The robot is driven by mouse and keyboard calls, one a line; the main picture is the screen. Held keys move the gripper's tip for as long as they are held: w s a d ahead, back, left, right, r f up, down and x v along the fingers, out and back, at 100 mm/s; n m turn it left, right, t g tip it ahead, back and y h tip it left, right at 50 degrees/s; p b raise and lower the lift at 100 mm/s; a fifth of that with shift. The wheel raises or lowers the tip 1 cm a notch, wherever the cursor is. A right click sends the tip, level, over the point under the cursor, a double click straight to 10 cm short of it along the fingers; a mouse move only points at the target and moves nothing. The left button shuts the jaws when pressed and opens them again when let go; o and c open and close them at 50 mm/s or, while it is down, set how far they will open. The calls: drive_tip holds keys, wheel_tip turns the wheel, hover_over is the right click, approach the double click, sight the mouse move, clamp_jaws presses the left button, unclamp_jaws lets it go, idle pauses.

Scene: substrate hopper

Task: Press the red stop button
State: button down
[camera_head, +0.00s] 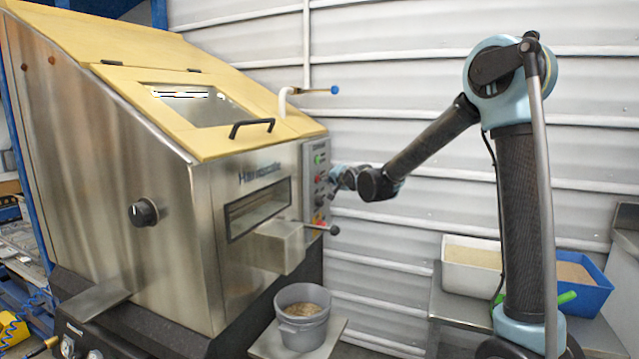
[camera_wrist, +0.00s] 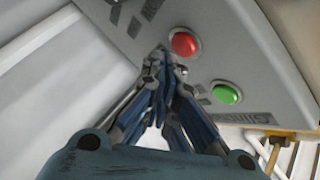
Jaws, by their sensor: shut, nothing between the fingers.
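The red button (camera_wrist: 184,43) is round and sits in a metal ring on the grey control panel (camera_wrist: 235,45) in the wrist view. My gripper (camera_wrist: 164,60) is shut and empty. Its fingertips appear just beside the red button, at its lower left in the wrist view; I cannot tell whether they touch the panel. A green button (camera_wrist: 226,94) sits on the same panel, right of and below the red one. In the head view my gripper (camera_head: 338,178) is at the right side of the machine, close in front of the panel (camera_head: 311,172).
The steel hopper machine (camera_head: 110,170) has a yellow lid (camera_head: 90,48) with a black handle (camera_head: 250,127). A lever with a dark knob (camera_head: 334,230) sticks out below the panel. A grey bucket (camera_head: 302,330) stands under the outlet. A white bin (camera_head: 470,278) and blue bin (camera_head: 590,295) stand at right.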

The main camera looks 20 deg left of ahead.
drive_tip(key=shift+s+d, duration=0.2)
drive_tip(key=shift+d, duration=2.3)
drive_tip(key=shift+d, duration=0.1)
drive_tip(key=s+d+f+n+g+h, duration=0.15)
drive_tip(key=s+d, duration=0.35)
drive_tip(key=d, duration=0.5)
drive_tip(key=s+d+f+g+h, duration=0.1)
drive_tip(key=s+d+f+h, duration=0.25)
drive_tip(key=d, duration=0.75)
drive_tip(key=s+d+f+n+g+h, duration=0.1)
drive_tip(key=s+d, duration=0.4)
drive_tip(key=d, duration=0.5)
drive_tip(key=s+d+f+g+h, duration=0.1)
drive_tip(key=s+d+f, duration=0.3)
drive_tip(key=s, duration=0.5)
drive_tip(key=s+d+f+g+h, duration=0.1)
drive_tip(key=s+d+f+g, duration=0.2)
drive_tip(key=s+d+f, duration=0.2)
drive_tip(key=s+d+f+n+g+h, duration=0.1)
drive_tip(key=s+d+f+g+h, duration=0.1)
drive_tip(key=s+d+f, duration=0.3)
drive_tip(key=s+d, duration=0.4)
drive_tip(key=s, duration=0.5)
drive_tip(key=shift+s+d+f, duration=0.2)
drive_tip(key=shift+d, duration=0.2)
